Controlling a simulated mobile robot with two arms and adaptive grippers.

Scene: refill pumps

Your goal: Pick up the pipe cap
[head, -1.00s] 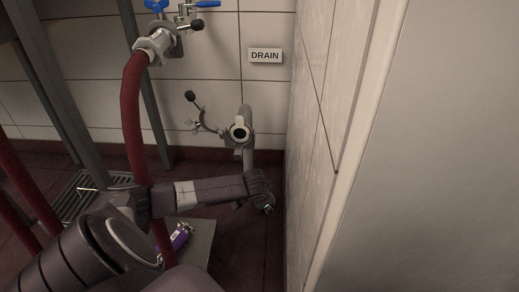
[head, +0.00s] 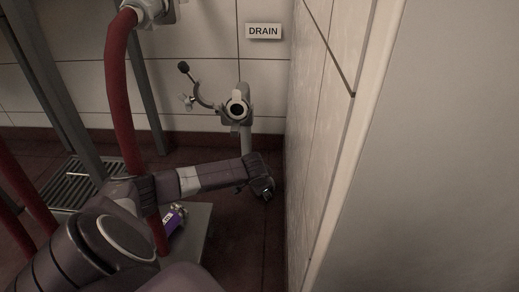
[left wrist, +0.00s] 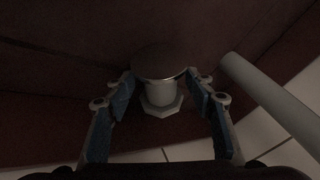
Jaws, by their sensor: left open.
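The pipe cap (left wrist: 160,82), a pale piece with a round disc and a hexagonal collar, is in the left wrist view between the fingers of my left gripper (left wrist: 160,88). The fingers are spread, one on each side of it; I cannot tell whether either touches it. In the head view my left gripper (head: 265,191) is low over the dark red floor, right of the drain pipe's foot. The cap cannot be made out there. My right gripper is not in view.
The grey drain pipe (head: 246,140) stands by the back wall, with an open clamp (head: 203,94) at its mouth. A tiled wall (head: 318,150) is close on the right. A red hose (head: 120,90) hangs left. A purple-labelled item (head: 173,218) lies on a grey plate (head: 200,235).

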